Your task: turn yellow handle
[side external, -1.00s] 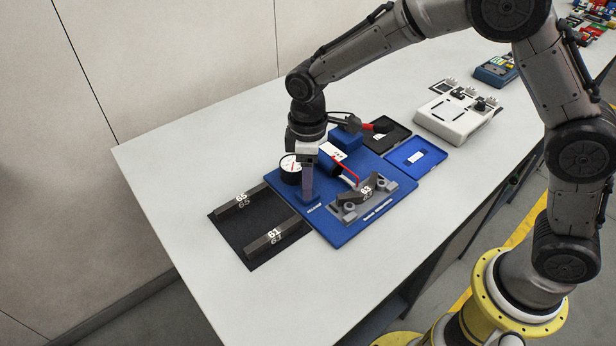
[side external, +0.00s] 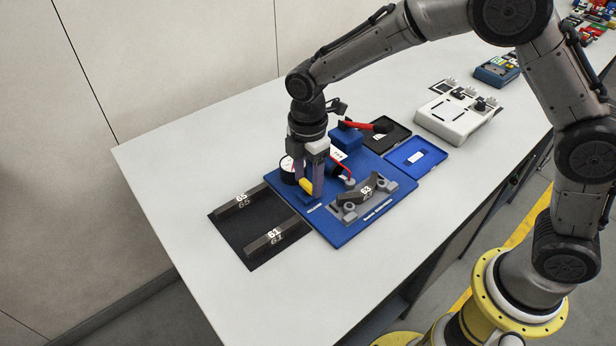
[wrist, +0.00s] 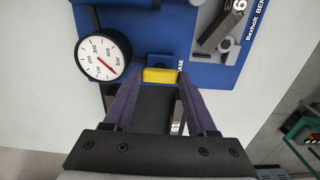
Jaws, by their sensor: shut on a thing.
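The yellow handle (wrist: 160,75) sits at the edge of the blue base board (wrist: 215,76), beside the round pressure gauge (wrist: 103,59). In the side external view the yellow handle (side external: 306,185) shows between my fingers, partly covered by them. My gripper (side external: 311,190) points down over the board's left front part. In the wrist view my gripper (wrist: 160,80) has its two fingertips at the two ends of the yellow handle, shut on it. Whether the handle is turned from its rest position I cannot tell.
A grey clamp fixture with a bar marked 63 (side external: 366,190) stands right of my gripper. A red lever (side external: 344,172) is close by. A black mat (side external: 232,236) with bars 65 and 61 lies left. Blue and black trays (side external: 416,156) lie behind right.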

